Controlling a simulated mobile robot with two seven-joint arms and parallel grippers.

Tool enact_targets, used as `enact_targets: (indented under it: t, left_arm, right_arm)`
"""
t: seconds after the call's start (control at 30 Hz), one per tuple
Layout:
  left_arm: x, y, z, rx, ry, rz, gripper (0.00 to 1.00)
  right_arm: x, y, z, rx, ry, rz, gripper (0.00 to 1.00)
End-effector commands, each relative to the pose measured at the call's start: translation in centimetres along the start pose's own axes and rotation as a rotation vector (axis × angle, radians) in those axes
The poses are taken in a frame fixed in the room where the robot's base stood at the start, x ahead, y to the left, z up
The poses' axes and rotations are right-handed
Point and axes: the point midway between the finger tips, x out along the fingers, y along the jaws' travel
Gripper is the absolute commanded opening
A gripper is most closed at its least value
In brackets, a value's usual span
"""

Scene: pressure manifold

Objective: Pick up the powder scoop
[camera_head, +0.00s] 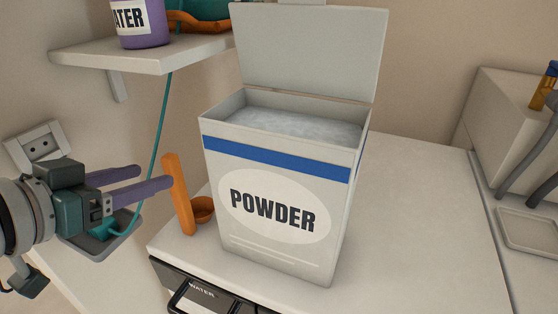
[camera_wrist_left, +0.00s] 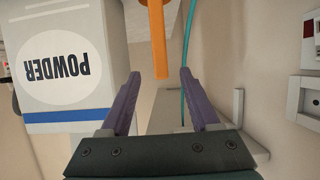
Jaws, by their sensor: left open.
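The orange powder scoop (camera_head: 179,195) stands upright on the white counter, left of the powder box, with its bowl (camera_head: 203,208) low beside the box. My left gripper (camera_head: 152,178) is open, its purple fingers pointing right toward the scoop's handle. In the left wrist view the scoop's handle (camera_wrist_left: 157,40) lies ahead of the gap between the two fingertips (camera_wrist_left: 160,75). I see no contact with the handle. The white powder box (camera_head: 272,205) has its lid up and shows pale powder inside. My right gripper is not in view.
A wall shelf (camera_head: 150,58) holds a purple water container (camera_head: 140,22) at upper left. A teal cord (camera_head: 157,140) hangs behind the gripper. A wall socket (camera_head: 38,145) is at left. The counter right of the box (camera_head: 420,210) is clear.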

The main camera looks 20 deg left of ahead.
Motion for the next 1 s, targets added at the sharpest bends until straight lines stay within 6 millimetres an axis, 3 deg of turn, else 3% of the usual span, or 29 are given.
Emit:
enact_targets:
  t: [0.4,0.67,0.87,1.0]
  left_arm:
    - [4.3,0.0,0.1,0.000,0.007,0.009,0.62]
    - [5.8,-0.1,-0.3,-0.001,0.008,0.009,0.62]
    - [8.2,-0.1,-1.3,0.001,0.009,0.008,0.62]
    - [9.7,-0.1,-1.0,-0.002,0.006,0.008,0.62]
  right_arm:
    - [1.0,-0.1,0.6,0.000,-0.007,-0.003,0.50]
    - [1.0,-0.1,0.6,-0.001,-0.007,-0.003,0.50]
    - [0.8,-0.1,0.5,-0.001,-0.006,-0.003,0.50]
    - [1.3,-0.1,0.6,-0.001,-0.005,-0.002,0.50]
